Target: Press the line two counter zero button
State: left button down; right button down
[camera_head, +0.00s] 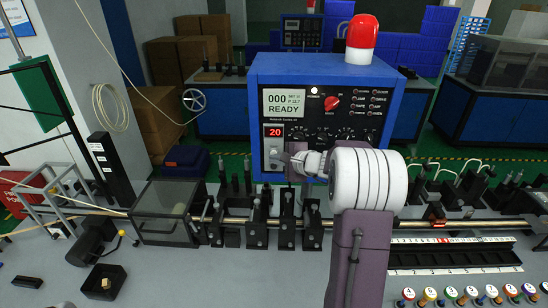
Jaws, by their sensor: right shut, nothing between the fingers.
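A blue control box (255,110) with a black front stands at the back of the bench. Its small screen (286,103) reads "000" and "READY". Below it, a red counter display (272,132) reads 20, with a light-coloured panel part just beneath. My right arm comes up from the bottom and bends left in front of the box. My right gripper (279,159) is shut and empty, with its tip just below the counter display. I cannot tell whether it touches the panel. The gripper and arm hide the panel's lower part, and I cannot make out the zero button. My left gripper is out of view.
A red beacon (362,33) tops the box; a red knob (331,103) and more dials sit right of the screen. A metal rail (330,223) with black clamps crosses the bench. A clear-sided bin (165,212) stands left, numbered knobs (430,294) front right.

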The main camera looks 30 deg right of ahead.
jog(key=s+a+b, duration=0.3)
jog(key=s, duration=0.2)
jog(key=shift+b, duration=0.4)
jog(key=shift+s, duration=0.1)
dwell(0.5)
